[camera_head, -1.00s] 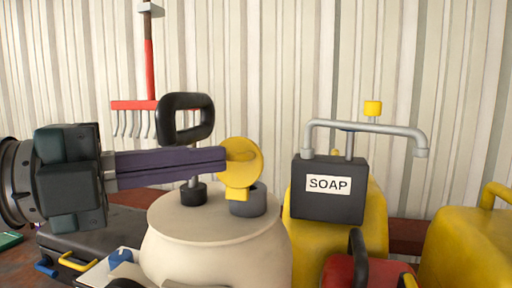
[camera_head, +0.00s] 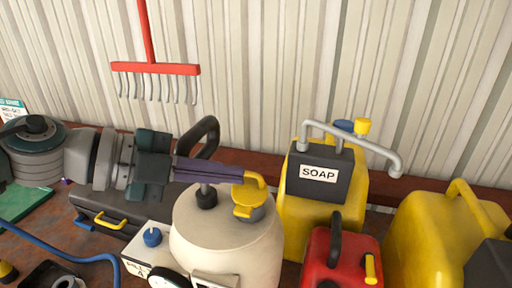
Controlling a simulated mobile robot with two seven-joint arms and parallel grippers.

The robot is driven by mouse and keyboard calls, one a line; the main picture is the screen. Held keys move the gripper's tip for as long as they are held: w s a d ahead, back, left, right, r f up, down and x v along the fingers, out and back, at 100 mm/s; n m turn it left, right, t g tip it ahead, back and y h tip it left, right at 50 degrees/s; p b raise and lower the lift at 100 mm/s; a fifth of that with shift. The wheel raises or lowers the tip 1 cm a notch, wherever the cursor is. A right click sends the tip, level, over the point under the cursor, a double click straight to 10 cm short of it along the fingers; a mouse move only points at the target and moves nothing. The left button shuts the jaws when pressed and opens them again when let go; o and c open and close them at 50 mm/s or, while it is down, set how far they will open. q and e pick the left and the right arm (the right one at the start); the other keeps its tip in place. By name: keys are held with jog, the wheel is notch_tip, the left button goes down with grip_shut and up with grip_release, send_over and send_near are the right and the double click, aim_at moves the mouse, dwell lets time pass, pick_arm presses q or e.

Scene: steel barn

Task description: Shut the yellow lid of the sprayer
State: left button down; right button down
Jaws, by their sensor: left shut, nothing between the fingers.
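The sprayer is a cream, rounded tank (camera_head: 222,248) with a black loop handle (camera_head: 201,138) on top. Its yellow lid (camera_head: 249,195) is over the grey filler neck (camera_head: 259,214) at the tank's top right. My left gripper (camera_head: 242,176), with long purple fingers, reaches in from the left past the handle. Its fingers are shut with nothing between them, and the tips are at the lid's upper edge, seemingly touching it. My right gripper is not in view.
A yellow can (camera_head: 293,215) with a black SOAP box (camera_head: 319,172) and grey pipe stands right of the sprayer. A red can (camera_head: 341,258) is in front. Another yellow can (camera_head: 432,240) is farther right. A dark case (camera_head: 92,203) lies at left; a red rake (camera_head: 155,69) hangs behind.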

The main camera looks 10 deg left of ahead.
pick_arm(q)
jog(key=shift+w+d+f, duration=0.1)
jog(key=shift+w, duration=0.65)
jog(key=shift+w, duration=0.1)
dwell(0.3)
